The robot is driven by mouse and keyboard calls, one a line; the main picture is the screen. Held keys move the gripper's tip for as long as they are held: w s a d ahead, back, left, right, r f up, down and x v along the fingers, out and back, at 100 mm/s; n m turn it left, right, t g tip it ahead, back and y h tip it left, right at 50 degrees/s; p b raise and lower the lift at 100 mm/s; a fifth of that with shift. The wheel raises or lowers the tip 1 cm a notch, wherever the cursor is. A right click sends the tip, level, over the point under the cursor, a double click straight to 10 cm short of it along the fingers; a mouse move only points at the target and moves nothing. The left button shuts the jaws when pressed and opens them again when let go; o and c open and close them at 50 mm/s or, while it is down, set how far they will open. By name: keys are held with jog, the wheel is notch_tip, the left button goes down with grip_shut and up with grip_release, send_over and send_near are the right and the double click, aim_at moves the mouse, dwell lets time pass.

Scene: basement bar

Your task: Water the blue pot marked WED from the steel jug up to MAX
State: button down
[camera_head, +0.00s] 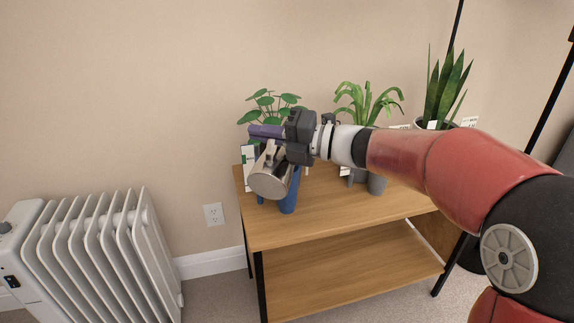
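The steel jug (268,182) hangs tilted below my gripper (272,142), at the left end of the wooden shelf top. My gripper appears shut on the jug; the grip itself is mostly hidden. Blue pot parts (289,197) show behind and beside the jug, under a round-leaved plant (270,107). The jug and gripper cover most of the pot. A white tag (248,160) stands at its left, too small to read. The WED and MAX marks, the water level and any pouring stream cannot be made out.
A strap-leaved plant (365,104) in a grey pot (377,184) and a snake plant (449,92) stand further right on the shelf top (330,222). A white radiator (95,255) stands on the floor at left. The shelf's front is clear.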

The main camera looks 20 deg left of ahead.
jog(key=shift+w+r+m+p, duration=0.2)
jog(key=shift+w+m+p, duration=0.15)
jog(key=shift+w, duration=0.1)
dwell(0.4)
